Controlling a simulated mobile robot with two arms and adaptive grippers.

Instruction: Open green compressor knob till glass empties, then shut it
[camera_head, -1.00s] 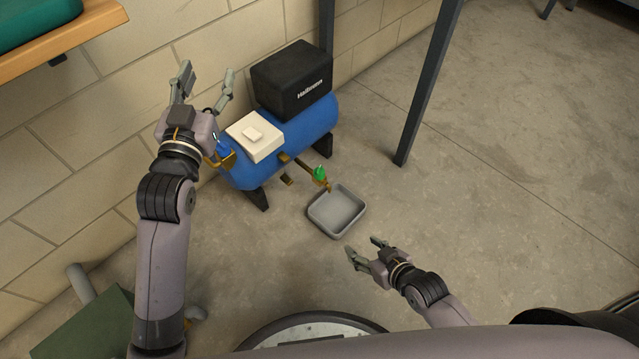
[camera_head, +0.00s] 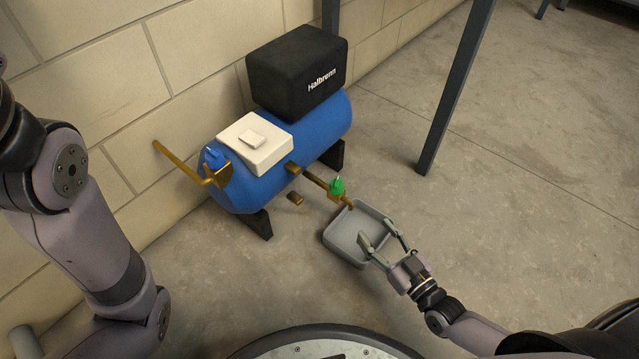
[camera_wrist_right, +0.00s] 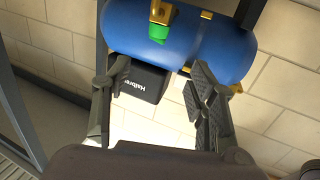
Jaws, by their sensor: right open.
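The blue compressor (camera_head: 318,128) stands on the floor against the block wall. Its green knob (camera_head: 337,186) sits on a brass drain valve at the end of a thin brass pipe, above a grey tray (camera_head: 334,239). My right gripper (camera_head: 374,232) is open and empty over the tray, apart from the knob, on its near right side. In the right wrist view, the green knob (camera_wrist_right: 158,34) shows beyond and between the open fingers. I cannot make out a glass. My left gripper is outside the frame; only the left arm's links show.
A black box (camera_head: 297,72) marked Halbrunn and a white box (camera_head: 262,140) sit on top of the compressor. A blue knob (camera_head: 213,156) and brass pipe are at its left end. A dark post (camera_head: 455,90) stands at right. The floor right of the tray is clear.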

